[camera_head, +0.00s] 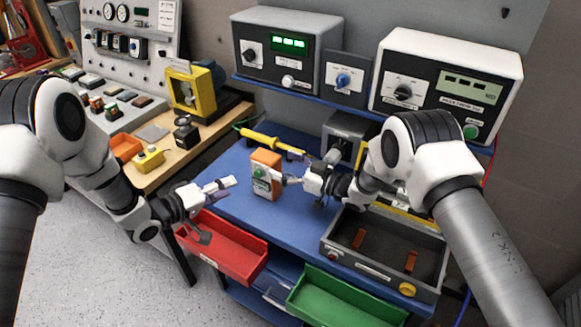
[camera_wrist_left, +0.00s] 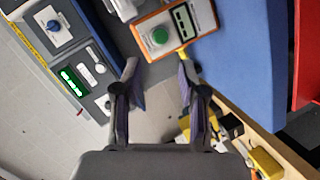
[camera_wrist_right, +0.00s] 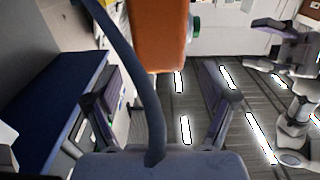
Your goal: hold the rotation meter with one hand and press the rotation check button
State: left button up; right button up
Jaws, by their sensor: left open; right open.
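The rotation meter (camera_head: 265,175) is an orange handheld box with a grey face and a round green button (camera_head: 258,172). It is upright over the blue bench. The left wrist view shows the meter (camera_wrist_left: 198,18), its green button (camera_wrist_left: 159,36) and a small display, beyond the fingertips. My left gripper (camera_head: 220,187) is open and empty, left of the meter and apart from it. My right gripper (camera_head: 289,180) is open at the meter's right side; contact cannot be told. In the right wrist view the meter's orange back (camera_wrist_right: 159,40) is just beyond the open fingers.
A red bin (camera_head: 222,250), a green bin (camera_head: 345,305) and a grey tray (camera_head: 385,250) are at the bench's front. A yellow tool (camera_head: 268,142) lies behind the meter. Control boxes (camera_head: 285,50) stand at the back. Some blue bench top (camera_head: 235,165) is clear.

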aim_at(266, 155)
jog(key=x, duration=0.5)
jog(key=shift+a+f, duration=0.1)
jog(key=shift+f, duration=0.05)
jog(key=shift+w+a, duration=0.4)
pick_arm(q)
jog(key=shift+f, duration=0.1)
pick_arm(e)
jog(key=c, duration=1.5)
pick_arm(q)
grip_shut()
